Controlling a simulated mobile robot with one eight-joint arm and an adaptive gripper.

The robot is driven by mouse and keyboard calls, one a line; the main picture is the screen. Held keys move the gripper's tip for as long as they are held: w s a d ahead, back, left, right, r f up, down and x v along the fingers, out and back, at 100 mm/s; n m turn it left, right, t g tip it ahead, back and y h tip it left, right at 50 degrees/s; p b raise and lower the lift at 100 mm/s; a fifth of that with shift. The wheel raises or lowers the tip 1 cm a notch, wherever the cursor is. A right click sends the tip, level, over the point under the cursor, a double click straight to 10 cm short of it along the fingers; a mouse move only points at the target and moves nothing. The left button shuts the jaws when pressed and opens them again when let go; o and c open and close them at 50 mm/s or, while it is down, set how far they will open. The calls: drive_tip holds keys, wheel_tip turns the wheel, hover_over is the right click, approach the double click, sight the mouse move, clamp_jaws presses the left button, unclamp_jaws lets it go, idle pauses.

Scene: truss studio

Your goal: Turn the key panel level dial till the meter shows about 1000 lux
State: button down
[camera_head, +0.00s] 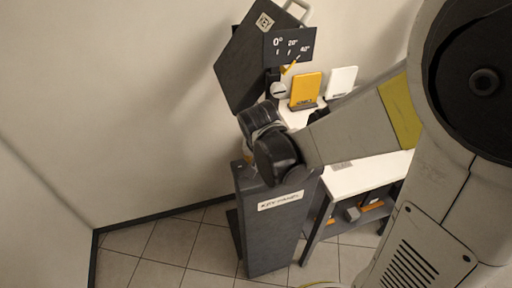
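A dark pedestal (268,235) with a white label that seems to read "KEY PANEL" stands on the floor in the middle of the head view. My arm reaches in from the right, and its dark wrist joints cover most of the pedestal's top. No dial and no lux meter can be made out; the covered top may hide them. My gripper cannot be made out behind my wrist. A large dark tilted panel (243,70) marked "KEY" is above the pedestal, with a black angle plate (289,46) reading 0°, 20° and 40° beside it.
A white-topped table (365,175) stands right of the pedestal, with a yellow card (305,89) and a white card (342,80) at its back. Small grey and orange items lie on its lower shelf. The wall is behind; the tiled floor (150,245) at left is clear.

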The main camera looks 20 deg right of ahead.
idle(0.3)
drive_tip(key=c, duration=1.1)
unclamp_jaws()
drive_tip(key=shift+r, duration=0.1)
drive_tip(key=v, duration=1.1)
drive_tip(key=shift+s+a+r, duration=0.15)
drive_tip(key=shift+s+r, duration=0.05)
drive_tip(key=shift+r, duration=0.15)
